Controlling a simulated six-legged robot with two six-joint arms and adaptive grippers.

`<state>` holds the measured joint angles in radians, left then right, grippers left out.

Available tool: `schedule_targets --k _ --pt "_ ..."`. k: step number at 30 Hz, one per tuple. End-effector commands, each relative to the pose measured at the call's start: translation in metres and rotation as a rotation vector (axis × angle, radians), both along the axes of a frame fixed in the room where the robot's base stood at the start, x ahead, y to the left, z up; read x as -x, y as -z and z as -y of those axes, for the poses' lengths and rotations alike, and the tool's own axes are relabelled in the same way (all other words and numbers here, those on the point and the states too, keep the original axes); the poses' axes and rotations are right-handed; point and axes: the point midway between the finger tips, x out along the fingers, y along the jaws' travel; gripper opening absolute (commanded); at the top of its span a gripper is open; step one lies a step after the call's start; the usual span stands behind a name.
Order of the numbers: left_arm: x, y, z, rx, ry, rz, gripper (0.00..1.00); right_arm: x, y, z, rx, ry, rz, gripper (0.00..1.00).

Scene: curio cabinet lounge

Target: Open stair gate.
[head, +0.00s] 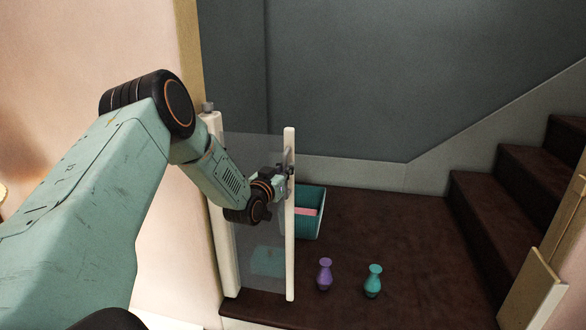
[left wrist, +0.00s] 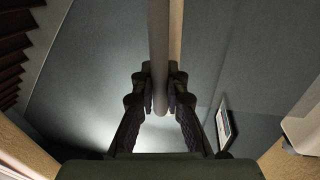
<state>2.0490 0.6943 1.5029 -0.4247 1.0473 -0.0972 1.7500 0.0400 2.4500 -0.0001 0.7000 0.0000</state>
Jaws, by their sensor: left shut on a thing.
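The stair gate (head: 258,215) is a clear panel with a white post at each end. Its left post (head: 221,230) stands by the wall edge, and its free post (head: 290,250) stands away from the right side of the stairway, leaving a wide gap. My left gripper (head: 285,178) is at the upper part of the free post. In the left wrist view, the fingers of my left gripper (left wrist: 160,102) are closed on either side of a pale rounded bar (left wrist: 158,45) of the gate. The exact contact is partly hidden in the head view. My right gripper is out of view.
A teal bin (head: 318,222) with something pink inside stands behind the free post. Dark stairs (head: 500,215) rise at the right, beside a pale post (head: 538,288).

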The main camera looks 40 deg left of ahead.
Motion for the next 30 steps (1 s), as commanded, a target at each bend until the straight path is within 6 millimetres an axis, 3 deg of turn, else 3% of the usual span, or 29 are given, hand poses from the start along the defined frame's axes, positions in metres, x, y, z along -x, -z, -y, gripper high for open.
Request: schedule_targets --k 15,16,19,30 --pt "0.0033 -0.0011 -0.0074 0.001 -0.001 0.004 0.0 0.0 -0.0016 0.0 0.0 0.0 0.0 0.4" --pt "0.0033 -0.0012 -0.0075 0.001 -0.001 0.004 0.14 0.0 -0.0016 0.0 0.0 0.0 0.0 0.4" --pt "0.0035 -0.001 -0.0078 0.001 -0.001 0.003 0.22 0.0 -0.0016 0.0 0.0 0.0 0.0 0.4" --pt "0.007 0.0001 -0.0077 0.002 -0.001 0.0 0.23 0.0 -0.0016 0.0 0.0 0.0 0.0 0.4"
